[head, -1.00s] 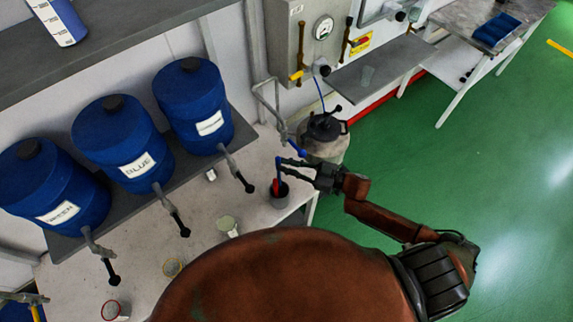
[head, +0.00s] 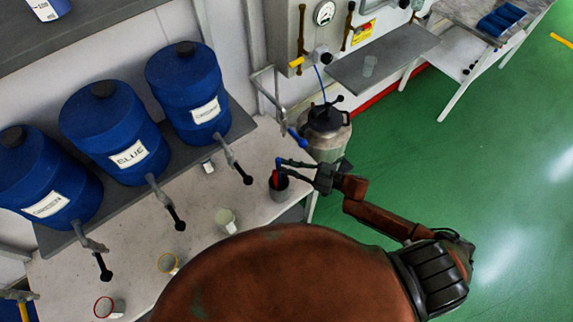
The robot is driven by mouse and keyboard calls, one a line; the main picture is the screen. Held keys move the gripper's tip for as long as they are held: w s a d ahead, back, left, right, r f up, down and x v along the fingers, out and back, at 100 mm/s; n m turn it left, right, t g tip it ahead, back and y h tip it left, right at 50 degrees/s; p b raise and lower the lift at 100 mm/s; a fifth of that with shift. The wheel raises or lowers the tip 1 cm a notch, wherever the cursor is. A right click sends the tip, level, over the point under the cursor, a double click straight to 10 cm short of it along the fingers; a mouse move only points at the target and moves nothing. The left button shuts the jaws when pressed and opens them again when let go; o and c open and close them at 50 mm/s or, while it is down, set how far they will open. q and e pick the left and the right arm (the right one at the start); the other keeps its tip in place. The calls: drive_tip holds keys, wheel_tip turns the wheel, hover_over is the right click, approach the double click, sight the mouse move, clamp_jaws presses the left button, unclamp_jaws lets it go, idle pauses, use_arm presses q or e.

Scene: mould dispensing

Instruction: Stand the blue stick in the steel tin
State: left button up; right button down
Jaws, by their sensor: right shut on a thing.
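The steel tin (head: 279,194) is a small dark grey cup near the right end of the white bench. A red stick (head: 274,180) stands in it. My right gripper (head: 290,165) reaches in from the right, just above the tin. It is shut on the blue stick (head: 279,165), which is roughly upright at the tin's mouth beside the red one. Its lower end is hidden, so I cannot tell how deep it sits. My left gripper is not in view.
Several blue barrels (head: 115,133) with taps stand on a shelf at the left. Cups, including a yellow-rimmed one (head: 168,264) and a red-rimmed one (head: 109,307), stand on the bench (head: 130,250). A metal canister (head: 326,130) stands close behind my right gripper.

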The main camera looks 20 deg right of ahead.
drive_tip(key=shift+f, duration=0.3)
drive_tip(key=c, duration=1.8)
unclamp_jaws()
drive_tip(key=v, duration=1.2)
